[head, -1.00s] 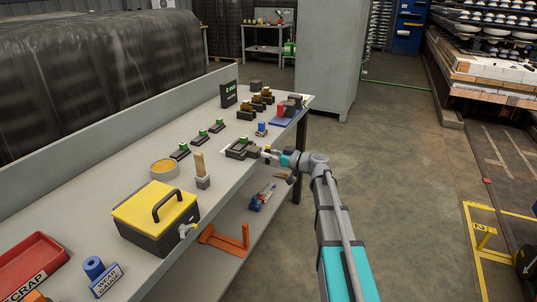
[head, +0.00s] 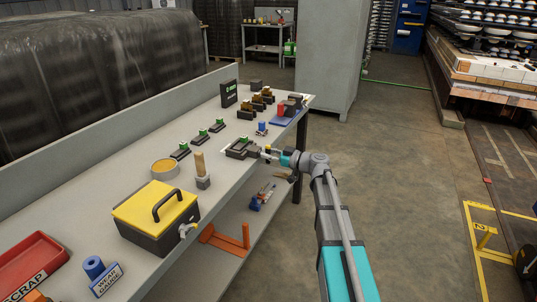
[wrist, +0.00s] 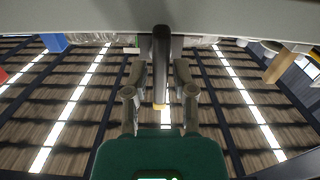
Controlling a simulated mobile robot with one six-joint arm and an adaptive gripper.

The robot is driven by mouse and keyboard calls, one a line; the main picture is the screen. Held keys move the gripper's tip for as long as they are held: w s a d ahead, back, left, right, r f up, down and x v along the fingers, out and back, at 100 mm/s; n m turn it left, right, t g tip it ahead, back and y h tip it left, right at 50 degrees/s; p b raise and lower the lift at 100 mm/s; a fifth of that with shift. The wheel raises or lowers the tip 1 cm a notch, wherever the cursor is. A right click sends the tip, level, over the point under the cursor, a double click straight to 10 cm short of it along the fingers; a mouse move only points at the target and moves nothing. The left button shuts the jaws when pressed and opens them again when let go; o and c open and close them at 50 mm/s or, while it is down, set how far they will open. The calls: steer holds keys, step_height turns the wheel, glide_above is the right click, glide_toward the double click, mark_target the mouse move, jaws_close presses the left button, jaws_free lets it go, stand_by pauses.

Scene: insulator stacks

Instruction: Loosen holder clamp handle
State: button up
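A dark holder (head: 240,147) with a green top piece sits at the bench's right edge in the head view. My gripper (head: 262,153) is right beside it, coming in from the right. In the wrist view a dark upright bar, which looks like the clamp handle (wrist: 161,65), stands between the two fingers of my gripper (wrist: 160,82). Gaps show on both sides of the bar, so the fingers look open around it. Where the bar joins the holder is hidden.
The grey bench (head: 135,172) carries several similar green-topped holders (head: 198,138), a wooden-handled tool (head: 201,168), a yellow-lidded box (head: 156,214) and a red scrap tray (head: 30,264). A blue mat with parts (head: 285,118) lies behind my gripper.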

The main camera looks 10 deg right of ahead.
steer(key=shift+o, duration=0.4)
steer(key=shift+s+d, duration=0.1)
steer(key=v, duration=1.1)
steer(key=shift+s+d, duration=0.2)
steer(key=shift+d, duration=0.1)
steer(key=shift+s+d+r+m+p, duration=0.25)
steer(key=shift+d+r+p, duration=0.1)
steer(key=shift+r+p, duration=0.25)
steer(key=shift+s+d+r+m+p, duration=0.15)
steer(key=shift+s+d+r+p, duration=0.1)
steer(key=shift+d+r+p, duration=0.25)
steer(key=shift+w+a, duration=0.1)
steer(key=shift+a, duration=0.15)
